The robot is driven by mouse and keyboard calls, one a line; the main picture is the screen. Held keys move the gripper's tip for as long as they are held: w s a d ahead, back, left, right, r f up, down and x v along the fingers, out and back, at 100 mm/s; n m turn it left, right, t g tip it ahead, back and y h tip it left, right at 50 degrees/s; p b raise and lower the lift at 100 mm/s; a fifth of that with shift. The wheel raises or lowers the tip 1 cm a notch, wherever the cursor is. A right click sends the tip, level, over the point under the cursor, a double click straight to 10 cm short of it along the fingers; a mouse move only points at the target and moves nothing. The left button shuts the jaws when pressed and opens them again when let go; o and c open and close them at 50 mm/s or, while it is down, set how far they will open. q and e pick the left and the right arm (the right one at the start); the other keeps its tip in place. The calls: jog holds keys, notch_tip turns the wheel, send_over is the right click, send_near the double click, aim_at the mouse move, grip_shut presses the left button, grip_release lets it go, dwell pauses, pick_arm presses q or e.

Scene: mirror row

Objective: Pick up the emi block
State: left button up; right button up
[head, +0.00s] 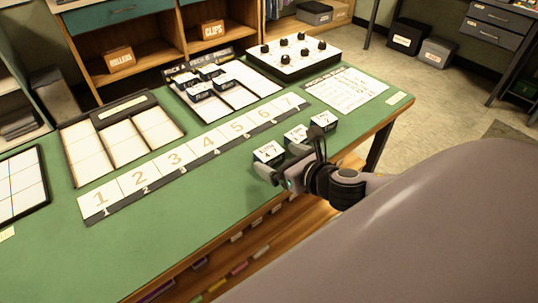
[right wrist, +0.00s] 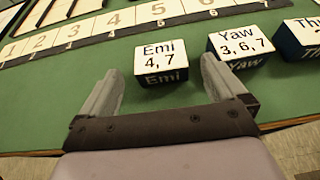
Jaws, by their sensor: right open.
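The emi block (head: 268,152) is a dark block with a white top, standing near the front edge of the green table. In the right wrist view the emi block (right wrist: 160,60) shows "Emi 4, 7". My right gripper (head: 288,163) is open and empty just on the near side of it. In the right wrist view its fingers (right wrist: 159,76) point toward the block, one to each side, with a gap on both sides. The right finger lies between the emi block and the yaw block (right wrist: 239,45). My left gripper is not in view.
The yaw block (head: 297,133) and a third block (head: 324,119) stand in a row to the right. A numbered strip (head: 203,153) lies behind them. A tray with several blocks (head: 225,92) and a knobbed panel (head: 294,54) are farther back.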

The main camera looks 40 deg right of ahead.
aim_at(269, 155)
jog(key=shift+x, duration=1.35)
jog(key=c, duration=1.1)
jog(key=shift+o, duration=0.2)
